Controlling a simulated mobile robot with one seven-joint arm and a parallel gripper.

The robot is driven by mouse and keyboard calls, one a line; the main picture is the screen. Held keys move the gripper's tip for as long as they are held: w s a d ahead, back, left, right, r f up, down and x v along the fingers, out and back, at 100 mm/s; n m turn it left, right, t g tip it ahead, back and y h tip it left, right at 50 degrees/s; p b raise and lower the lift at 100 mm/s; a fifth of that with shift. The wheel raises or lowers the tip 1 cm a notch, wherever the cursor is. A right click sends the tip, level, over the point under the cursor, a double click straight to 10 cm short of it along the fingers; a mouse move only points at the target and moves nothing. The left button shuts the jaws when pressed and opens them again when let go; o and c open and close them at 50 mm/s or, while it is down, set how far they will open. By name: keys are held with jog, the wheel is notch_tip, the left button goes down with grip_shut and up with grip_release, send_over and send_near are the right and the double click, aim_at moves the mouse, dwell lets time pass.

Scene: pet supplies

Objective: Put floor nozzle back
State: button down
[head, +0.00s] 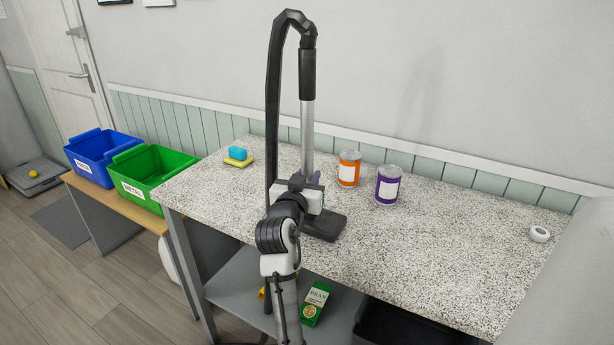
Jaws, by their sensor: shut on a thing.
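The floor nozzle (325,226) is a flat dark head at the foot of an upright grey tube (307,125). A black handle tops the tube, and a black hose (272,110) loops over and hangs down on the left. The head is over or on the speckled counter (440,240); I cannot tell whether it touches. My gripper (309,187) is shut on the floor nozzle low on its tube, just above the head. My wrist hides the fingertips and part of the head. A bit of purple shows beside the tube there.
An orange can (348,170) and a purple can (387,186) stand close right of the tube. Yellow and blue sponges (238,156) lie left, a white roll (539,234) far right. Blue (90,155) and green (150,178) bins stand left. A green box (315,303) sits below.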

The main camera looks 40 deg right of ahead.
jog(key=shift+r, duration=0.15)
jog(key=c, duration=1.1)
grip_release()
jog(key=shift+f, duration=0.2)
jog(key=shift+c, duration=0.2)
